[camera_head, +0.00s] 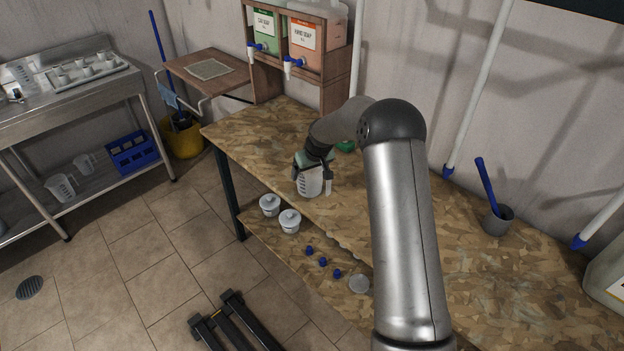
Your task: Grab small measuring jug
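A small whitish measuring jug (308,184) with dark scale marks stands on the chipboard bench, near its front edge. My gripper (314,172) is over the jug, pointing down. The other side is partly hidden, and I cannot tell whether the fingers press on the jug. The jug's top is covered by the gripper. Other measuring jugs are at the left: one (62,187) and a smaller one (86,163) on the lower steel shelf, and another (22,74) on the steel table top.
The chipboard bench (500,270) is mostly clear at right, with a grey cup holding a blue-handled tool (497,220). Soap containers with taps (304,45) stand in a wooden rack behind. White lidded pots (289,221) and blue caps (322,262) sit on the lower shelf.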

